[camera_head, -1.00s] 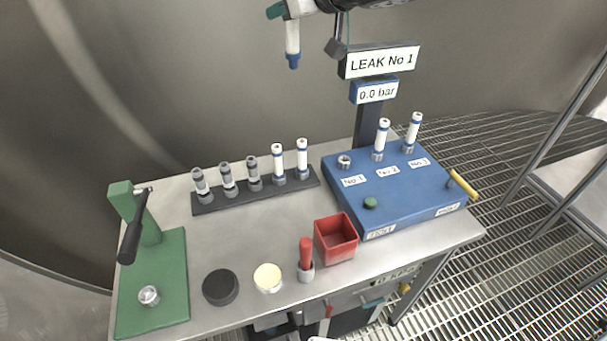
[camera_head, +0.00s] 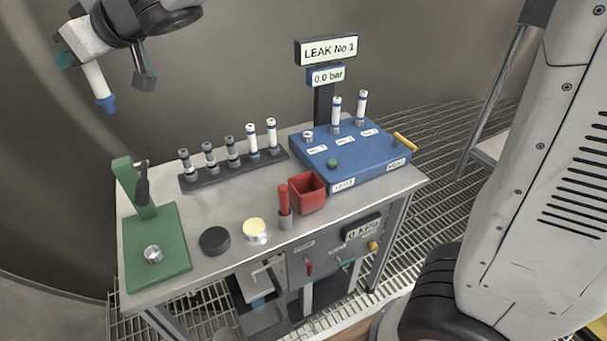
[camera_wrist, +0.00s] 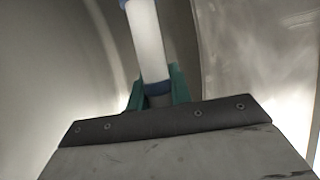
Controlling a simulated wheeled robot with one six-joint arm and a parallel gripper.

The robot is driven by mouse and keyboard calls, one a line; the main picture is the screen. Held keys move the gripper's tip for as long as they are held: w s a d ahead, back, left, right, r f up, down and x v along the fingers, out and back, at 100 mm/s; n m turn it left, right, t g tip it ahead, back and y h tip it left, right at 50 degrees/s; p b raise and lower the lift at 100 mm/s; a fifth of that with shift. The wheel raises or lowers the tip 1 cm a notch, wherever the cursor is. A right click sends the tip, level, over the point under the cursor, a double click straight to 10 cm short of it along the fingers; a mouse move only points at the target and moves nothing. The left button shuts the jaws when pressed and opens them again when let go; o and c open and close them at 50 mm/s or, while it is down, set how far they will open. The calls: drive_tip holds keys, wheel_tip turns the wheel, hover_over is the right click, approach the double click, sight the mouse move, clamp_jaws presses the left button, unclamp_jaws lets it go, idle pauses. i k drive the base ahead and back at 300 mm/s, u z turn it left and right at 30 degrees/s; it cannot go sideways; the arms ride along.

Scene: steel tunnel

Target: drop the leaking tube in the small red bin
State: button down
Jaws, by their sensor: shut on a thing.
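My gripper (camera_head: 84,55) is at the top left of the head view, high above the left end of the bench. It is shut on a white tube (camera_head: 97,82) with a blue lower end, which hangs down slightly tilted. The tube (camera_wrist: 147,45) also shows in the wrist view between the green fingers. The small red bin (camera_head: 307,193) stands on the bench near its front edge, right of the gripper and well below it. The part of the bin's inside that shows is empty. A sign (camera_head: 329,51) reads "LEAK No 1".
A blue test block (camera_head: 352,160) holds two white tubes upright. A dark rack (camera_head: 236,172) holds several tubes. A green press (camera_head: 148,215) stands at the left. A black disc (camera_head: 215,240), a cream disc (camera_head: 254,230) and a red-handled tool (camera_head: 284,202) line the front.

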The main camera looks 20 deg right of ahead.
sight(313, 203)
drive_tip(key=k, duration=0.7)
drive_tip(key=z, duration=0.9)
drive_tip(key=i, duration=0.5)
drive_tip(key=z, duration=0.05)
